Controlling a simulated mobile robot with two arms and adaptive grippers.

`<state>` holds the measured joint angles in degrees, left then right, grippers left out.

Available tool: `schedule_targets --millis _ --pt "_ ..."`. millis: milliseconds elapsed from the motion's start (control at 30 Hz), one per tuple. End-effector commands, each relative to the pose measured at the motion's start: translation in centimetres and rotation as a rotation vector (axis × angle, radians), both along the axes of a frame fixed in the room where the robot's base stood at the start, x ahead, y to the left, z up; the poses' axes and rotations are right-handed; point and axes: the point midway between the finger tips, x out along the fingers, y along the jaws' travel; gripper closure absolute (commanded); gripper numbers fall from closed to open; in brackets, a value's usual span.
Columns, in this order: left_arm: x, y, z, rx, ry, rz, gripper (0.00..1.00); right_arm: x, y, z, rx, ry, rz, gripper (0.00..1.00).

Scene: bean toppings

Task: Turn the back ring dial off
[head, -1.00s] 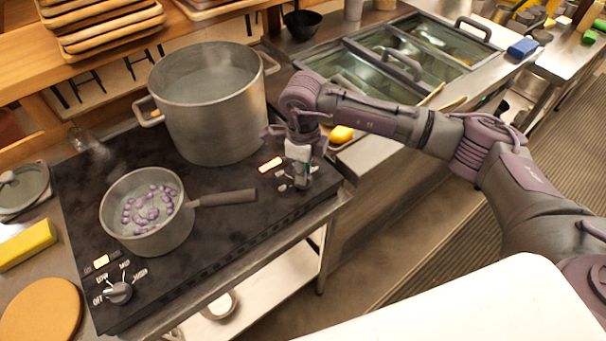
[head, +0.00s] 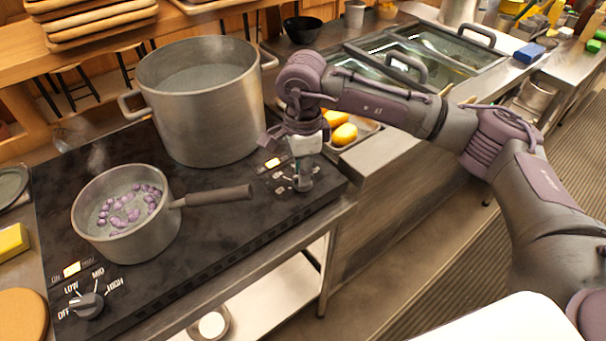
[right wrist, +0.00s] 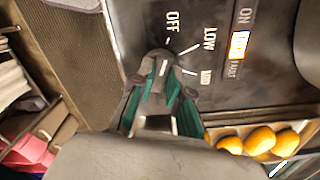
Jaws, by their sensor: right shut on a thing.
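The black stove (head: 215,230) has a dial at each end of its control edge. The back ring dial (right wrist: 160,61) is a grey knob with OFF, LOW and MID marks beside it in the right wrist view. My right gripper (right wrist: 161,82) is shut on this knob, its teal-lined fingers on either side. In the head view my right gripper (head: 302,184) points down at the stove's right end and mostly hides the knob. The light (right wrist: 239,45) by the back dial's ON mark glows orange. My left gripper is out of view.
A large pot (head: 207,120) stands behind a saucepan (head: 110,240) of purple beans, whose handle (head: 220,195) points toward my right gripper. The front dial (head: 88,305) is at lower left, with its light (head: 72,269) lit. Yellow-orange items (head: 344,134) lie in a tray beside the stove.

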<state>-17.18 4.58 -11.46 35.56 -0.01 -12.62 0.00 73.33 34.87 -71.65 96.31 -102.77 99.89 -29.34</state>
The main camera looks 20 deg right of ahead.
Motion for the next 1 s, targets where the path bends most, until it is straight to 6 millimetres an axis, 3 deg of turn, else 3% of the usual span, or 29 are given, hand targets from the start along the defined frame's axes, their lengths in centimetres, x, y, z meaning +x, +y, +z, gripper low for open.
schedule_targets --millis 467,500,633,1000 --pt "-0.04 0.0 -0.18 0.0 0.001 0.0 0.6 0.1 0.02 0.21 0.002 -0.004 0.016 1.0" --pt "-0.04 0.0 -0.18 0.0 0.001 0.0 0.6 0.1 0.02 0.21 0.002 -0.005 0.016 0.8" --pt "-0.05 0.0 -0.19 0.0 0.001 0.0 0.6 0.09 0.02 0.17 0.002 -0.004 0.016 0.59" --pt "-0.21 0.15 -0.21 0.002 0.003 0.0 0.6 0.07 0.03 0.52 0.002 -0.003 0.015 0.58"
